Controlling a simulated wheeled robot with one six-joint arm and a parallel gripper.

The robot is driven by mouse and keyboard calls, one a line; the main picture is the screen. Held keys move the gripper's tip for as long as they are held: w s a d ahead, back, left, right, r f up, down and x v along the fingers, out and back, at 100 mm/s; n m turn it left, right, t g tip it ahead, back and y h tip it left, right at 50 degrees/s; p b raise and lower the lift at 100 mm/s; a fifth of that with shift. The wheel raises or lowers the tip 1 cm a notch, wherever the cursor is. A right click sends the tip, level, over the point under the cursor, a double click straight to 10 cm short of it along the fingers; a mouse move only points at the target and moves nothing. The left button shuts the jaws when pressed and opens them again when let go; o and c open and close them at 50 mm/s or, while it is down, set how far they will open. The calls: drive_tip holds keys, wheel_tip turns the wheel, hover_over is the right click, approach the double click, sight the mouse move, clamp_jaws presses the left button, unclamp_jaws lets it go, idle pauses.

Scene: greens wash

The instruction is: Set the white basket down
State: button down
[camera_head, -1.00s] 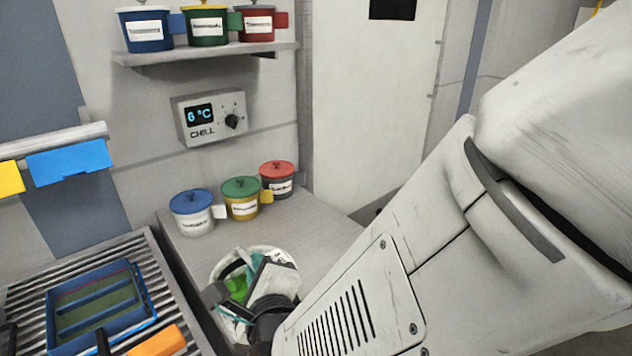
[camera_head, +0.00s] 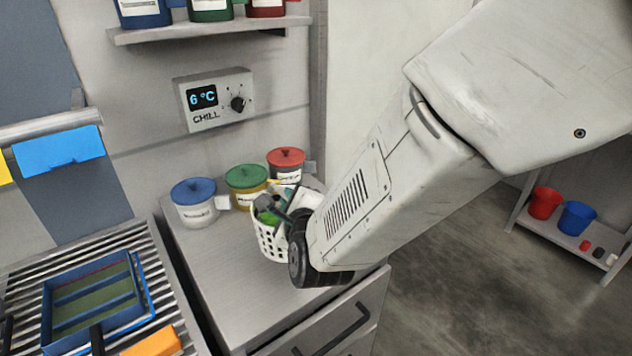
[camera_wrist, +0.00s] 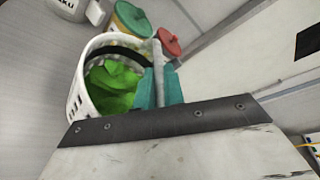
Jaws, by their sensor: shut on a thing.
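The white basket (camera_head: 268,238) is a perforated round basket with green leaves (camera_wrist: 112,84) inside. In the head view it is at or just above the grey counter (camera_head: 215,290), in front of the lidded pots; I cannot tell whether its base touches. My gripper (camera_head: 285,207) is at its right rim, partly hidden by my arm. In the wrist view the basket (camera_wrist: 76,98) is tilted in the picture, with the teal fingers (camera_wrist: 160,82) shut on its rim at the right side. The basket's right side is hidden in the head view.
Blue-lidded (camera_head: 195,203), green-lidded (camera_head: 246,187) and red-lidded (camera_head: 287,165) pots stand close behind the basket. A blue tray (camera_head: 92,303) lies on a slatted rack at left. The front left of the counter is clear. A chill control box (camera_head: 214,99) is on the wall.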

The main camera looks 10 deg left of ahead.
drive_tip(key=shift+w+a+f, duration=0.1)
drive_tip(key=shift+w+f, duration=0.5)
drive_tip(key=shift+f, duration=0.35)
drive_tip(key=shift+w+f, duration=0.55)
drive_tip(key=shift+f, duration=0.45)
drive_tip(key=c, duration=1.5)
unclamp_jaws()
